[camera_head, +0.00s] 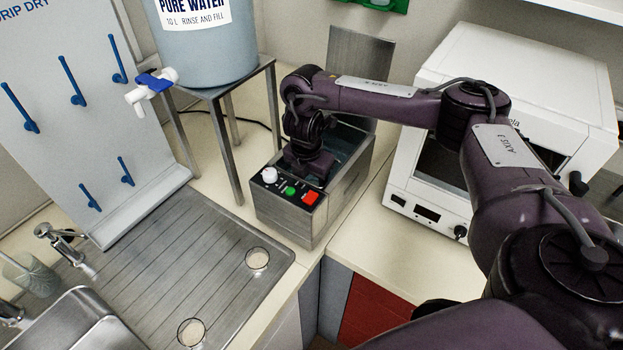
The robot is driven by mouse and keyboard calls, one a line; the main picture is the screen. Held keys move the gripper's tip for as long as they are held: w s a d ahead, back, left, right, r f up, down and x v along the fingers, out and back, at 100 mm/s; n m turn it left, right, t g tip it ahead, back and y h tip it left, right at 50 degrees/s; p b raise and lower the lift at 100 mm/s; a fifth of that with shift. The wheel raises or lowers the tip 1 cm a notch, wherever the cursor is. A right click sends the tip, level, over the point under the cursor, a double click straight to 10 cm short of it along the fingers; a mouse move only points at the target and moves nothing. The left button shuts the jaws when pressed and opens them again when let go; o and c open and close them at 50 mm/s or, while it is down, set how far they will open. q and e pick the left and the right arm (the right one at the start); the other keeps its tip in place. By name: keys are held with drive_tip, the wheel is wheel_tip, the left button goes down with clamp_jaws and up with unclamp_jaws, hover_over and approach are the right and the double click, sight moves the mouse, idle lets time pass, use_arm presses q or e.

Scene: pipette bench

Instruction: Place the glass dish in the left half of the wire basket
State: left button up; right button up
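A small round clear glass dish (257,258) sits on the ribbed steel draining board near its right edge. A second similar glass dish (191,332) sits nearer the front of the board. My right arm comes in from the right, and its gripper (309,168) points down at the steel bath (290,219), over its control-panel end. Its fingertips are hidden, so I cannot see whether it is open or holds anything. No wire basket can be made out; my arm covers much of the bath's opening. My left gripper is out of view.
A white oven (520,85) stands right of the bath. A water tank (205,40) with a tap sits on a steel stand (220,95) behind the board. A pegged drip rack (75,130), faucet (62,243), sink (75,325) and glass beaker (30,275) are at left.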

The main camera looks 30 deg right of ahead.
drive_tip(key=shift+f, duration=0.1)
drive_tip(key=o, duration=0.6)
drive_tip(key=shift+o, duration=0.4)
drive_tip(key=shift+r, duration=0.45)
wheel_tip(320, 180, up, 11)
drive_tip(key=a+p, duration=0.1)
drive_tip(key=p, duration=0.2)
drive_tip(key=shift+s+a+r, duration=0.15)
drive_tip(key=shift+s+a, duration=0.2)
drive_tip(key=shift+a, duration=0.05)
